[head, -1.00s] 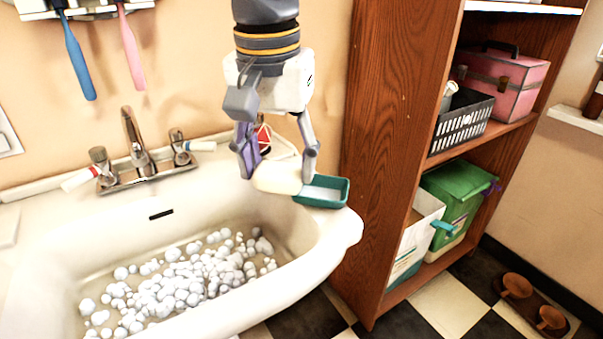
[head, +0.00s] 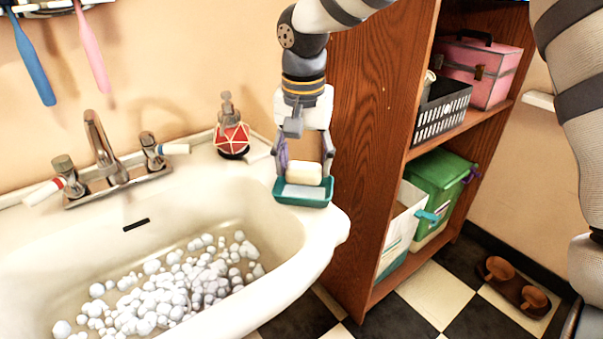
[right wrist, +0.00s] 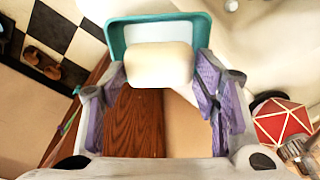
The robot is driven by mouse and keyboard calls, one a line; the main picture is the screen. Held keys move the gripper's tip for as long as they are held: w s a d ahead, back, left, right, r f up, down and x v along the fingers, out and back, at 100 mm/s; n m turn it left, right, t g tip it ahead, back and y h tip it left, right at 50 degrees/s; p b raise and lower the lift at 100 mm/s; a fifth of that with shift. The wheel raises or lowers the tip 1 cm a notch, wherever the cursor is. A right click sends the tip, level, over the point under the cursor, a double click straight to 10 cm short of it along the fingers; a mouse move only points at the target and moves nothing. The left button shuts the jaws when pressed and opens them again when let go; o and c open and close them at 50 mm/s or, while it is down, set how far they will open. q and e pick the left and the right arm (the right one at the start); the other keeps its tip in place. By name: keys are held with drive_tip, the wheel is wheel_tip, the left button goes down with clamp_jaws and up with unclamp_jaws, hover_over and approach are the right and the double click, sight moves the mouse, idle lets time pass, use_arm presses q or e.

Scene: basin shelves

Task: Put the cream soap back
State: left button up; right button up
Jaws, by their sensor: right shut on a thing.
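The cream soap (head: 305,171) is a pale rounded bar held between the fingers of my right gripper (head: 306,168). The teal soap dish (head: 302,203) sits on the right corner of the basin; its pale inside shows in front of the soap. The soap appears above the back part of the dish; I cannot tell whether they touch. In the right wrist view the soap (right wrist: 160,66) spans between the purple finger pads and overlaps part of the dish (right wrist: 115,38). My left gripper is not in view.
A red-patterned pump bottle (head: 232,137) stands on the basin left of my right gripper. The basin (head: 205,165) holds many foam balls, with a tap (head: 103,150) behind. A wooden shelf (head: 372,130) rises close on the right.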

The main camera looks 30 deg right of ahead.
sight(303, 167)
wheel_tip(303, 167, down, 3)
drive_tip(key=shift+a+f, duration=0.1)
drive_tip(key=shift+r, duration=0.2)
drive_tip(key=shift+s+f, duration=0.1)
drive_tip(key=o, duration=1.3)
drive_tip(key=r, duration=0.8)
drive_tip(key=s+a+r, duration=0.1)
drive_tip(key=r, duration=0.3)
drive_tip(key=shift+p, duration=0.35)
